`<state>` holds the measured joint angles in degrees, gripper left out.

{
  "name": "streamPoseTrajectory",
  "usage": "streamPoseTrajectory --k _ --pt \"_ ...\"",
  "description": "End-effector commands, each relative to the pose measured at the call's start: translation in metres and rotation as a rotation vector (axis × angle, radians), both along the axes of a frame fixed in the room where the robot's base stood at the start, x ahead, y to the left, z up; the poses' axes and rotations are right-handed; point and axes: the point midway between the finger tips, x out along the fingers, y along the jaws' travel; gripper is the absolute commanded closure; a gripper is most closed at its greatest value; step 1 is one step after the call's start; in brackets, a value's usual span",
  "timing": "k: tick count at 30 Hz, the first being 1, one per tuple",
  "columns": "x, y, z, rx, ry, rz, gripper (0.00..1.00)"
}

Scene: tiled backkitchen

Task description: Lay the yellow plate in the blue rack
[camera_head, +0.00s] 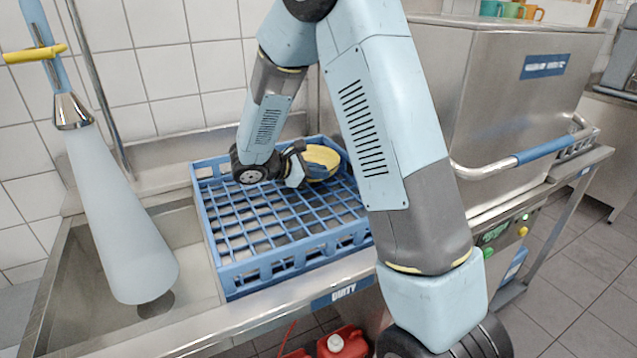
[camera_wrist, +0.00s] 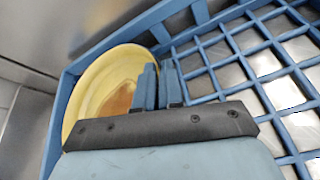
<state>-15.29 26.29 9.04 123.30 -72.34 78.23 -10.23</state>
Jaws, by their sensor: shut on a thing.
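The yellow plate (camera_head: 322,160) is at the back of the blue rack (camera_head: 284,265), partly hidden by my arm in the head view. In the wrist view the yellow plate (camera_wrist: 92,84) has a brown stain and lies at the rack's corner, close to its blue wall (camera_wrist: 55,130). My gripper (camera_head: 298,160) is at the plate's left side. In the wrist view my gripper (camera_wrist: 158,82) is shut on the plate's right edge. Whether the plate's underside touches the rack's grid is hidden.
The rack stands on a steel counter (camera_head: 345,284) marked "DIRTY", beside a sink (camera_head: 110,250). A spray hose with a yellow lever (camera_head: 40,52) hangs at left. A steel dishwasher (camera_head: 520,105) with a bar handle stands at right. The rack's front grid is empty.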

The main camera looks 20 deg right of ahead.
Motion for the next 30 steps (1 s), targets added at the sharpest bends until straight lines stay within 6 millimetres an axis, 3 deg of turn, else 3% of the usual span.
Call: streamPoseTrajectory --k 12,20,21,28,30 --pt "0.005 0.001 -0.037 0.000 0.002 0.001 1.00" --pt "0.005 0.002 -0.037 0.001 0.000 0.001 1.00" --pt "0.005 0.002 -0.037 0.000 0.001 0.002 0.90" --pt "0.005 0.002 -0.037 0.000 0.001 0.002 0.68" --pt "0.005 0.002 -0.037 0.000 0.001 0.002 0.67"
